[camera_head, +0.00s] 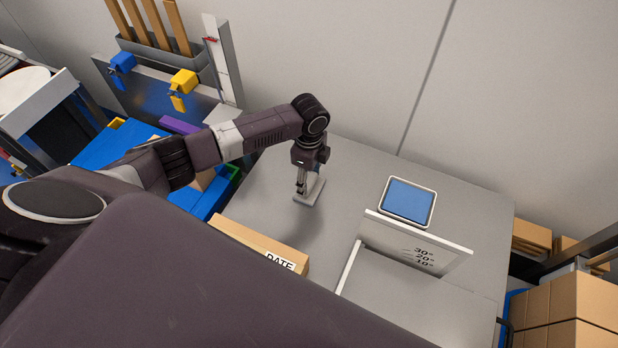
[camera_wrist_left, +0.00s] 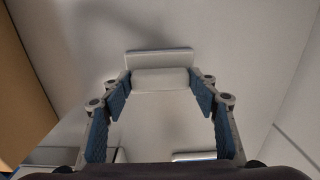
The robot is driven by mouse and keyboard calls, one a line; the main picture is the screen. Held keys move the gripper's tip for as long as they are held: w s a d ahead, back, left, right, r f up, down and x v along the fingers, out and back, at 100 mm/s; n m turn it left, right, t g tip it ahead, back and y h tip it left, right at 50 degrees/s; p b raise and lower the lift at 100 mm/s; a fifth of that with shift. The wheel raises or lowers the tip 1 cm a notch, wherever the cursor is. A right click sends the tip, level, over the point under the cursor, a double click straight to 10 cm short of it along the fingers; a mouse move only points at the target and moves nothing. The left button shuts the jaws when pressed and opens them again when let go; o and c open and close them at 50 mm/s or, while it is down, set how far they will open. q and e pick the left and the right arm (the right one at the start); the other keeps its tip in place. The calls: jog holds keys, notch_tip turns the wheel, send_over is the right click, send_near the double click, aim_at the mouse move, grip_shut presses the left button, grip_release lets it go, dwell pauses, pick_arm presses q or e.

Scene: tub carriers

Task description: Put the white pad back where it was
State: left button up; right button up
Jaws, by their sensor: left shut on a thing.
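My left gripper (camera_head: 302,186) reaches down over the grey table and is shut on the white pad (camera_head: 315,191). In the left wrist view, the fingertips (camera_wrist_left: 160,82) press on both sides of the pale pad (camera_wrist_left: 160,58), which has a wider, flat part beyond the gripped block. The pad is low over or on the table; I cannot tell whether it touches. My right gripper is not in view.
On the grey table (camera_head: 345,168), a blue-faced, white-framed square (camera_head: 408,201) lies to the right, behind a pale upright panel (camera_head: 415,243) marked with numbers. Blue tubs (camera_head: 100,147) are at left.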

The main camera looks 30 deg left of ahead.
aim_at(308, 181)
pick_arm(q)
jog(key=shift+f, duration=0.15)
jog(key=o, duration=0.8)
jog(key=shift+c, duration=0.2)
jog(key=shift+o, duration=1.3)
notch_tip(308, 181, up, 12)
jog(key=b, duration=0.1)
jog(key=shift+r+b, duration=0.2)
jog(key=shift+b, duration=0.2)
jog(key=shift+a, duration=0.1)
